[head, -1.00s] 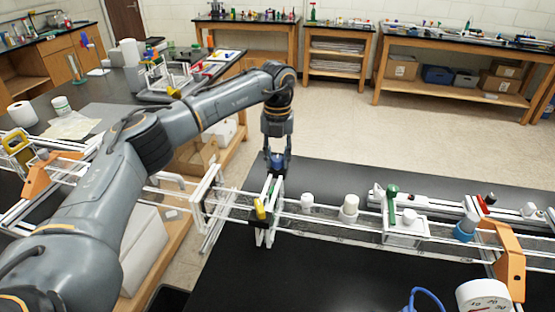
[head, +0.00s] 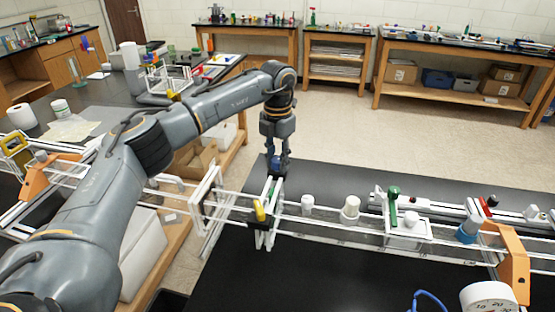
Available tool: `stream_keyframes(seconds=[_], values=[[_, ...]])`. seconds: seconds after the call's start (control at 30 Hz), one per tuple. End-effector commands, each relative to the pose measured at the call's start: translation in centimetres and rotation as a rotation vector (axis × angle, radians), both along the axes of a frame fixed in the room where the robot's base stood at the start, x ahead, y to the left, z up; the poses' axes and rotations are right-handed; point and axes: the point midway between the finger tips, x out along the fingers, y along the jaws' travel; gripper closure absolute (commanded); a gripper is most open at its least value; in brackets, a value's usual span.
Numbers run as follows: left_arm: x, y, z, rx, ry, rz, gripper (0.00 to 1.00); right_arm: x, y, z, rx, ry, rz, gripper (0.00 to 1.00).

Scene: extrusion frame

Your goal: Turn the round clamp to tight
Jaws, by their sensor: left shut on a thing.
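The clamp's marking and exact angle cannot be made out. My right gripper is not in view.
A yellow lever (head: 260,211) stands on the rail just below my gripper. White caps (head: 350,209), a green lever (head: 394,200) and a blue cone-shaped part (head: 468,232) sit to the right. A white dial (head: 489,298) is at bottom right.

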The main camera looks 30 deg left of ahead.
Motion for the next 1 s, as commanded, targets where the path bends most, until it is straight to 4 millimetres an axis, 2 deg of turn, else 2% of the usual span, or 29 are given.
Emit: stream_keyframes(seconds=[0.5, 0.53, 0.6, 0.63, 1.0], values=[[0.04, 0.0, 0.09, 0.0, -0.002, -0.018, 1.0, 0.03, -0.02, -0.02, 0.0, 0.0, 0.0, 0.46], [0.04, 0.0, 0.09, 0.0, -0.002, -0.018, 0.63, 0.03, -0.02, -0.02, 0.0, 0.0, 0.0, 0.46], [0.04, 0.0, 0.08, -0.001, -0.002, -0.017, 0.49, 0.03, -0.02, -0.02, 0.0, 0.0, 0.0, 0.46], [0.04, 0.0, 0.08, -0.001, -0.002, -0.017, 0.46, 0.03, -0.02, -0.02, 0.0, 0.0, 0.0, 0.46], [0.06, -0.01, 0.59, -0.001, -0.003, -0.016, 0.46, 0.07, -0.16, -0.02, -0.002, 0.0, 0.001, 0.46]])
